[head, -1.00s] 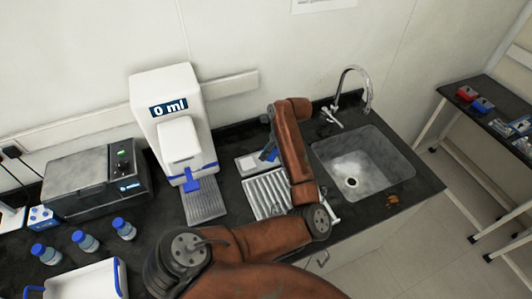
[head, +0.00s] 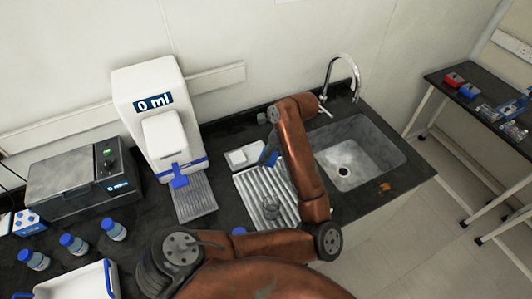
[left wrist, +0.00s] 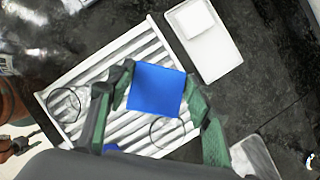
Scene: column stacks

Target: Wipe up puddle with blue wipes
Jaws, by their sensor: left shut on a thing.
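My left gripper (left wrist: 158,78), with dark green fingers, is shut on a blue wipe (left wrist: 157,92) in the left wrist view. The wipe is a flat square between the fingers, above the ribbed metal drying rack (left wrist: 92,77). In the head view the blue wipe (head: 273,158) shows beside my brown arm, over the rack's back part; the arm mostly hides the gripper. My right gripper is not in view.
The sink (head: 350,172) with a tall faucet (head: 355,75) is right of the rack. Clear glassware (head: 271,207) stands on the rack. A white tray (head: 231,160) sits behind it. The dispenser, a grey machine and several blue-capped bottles are left.

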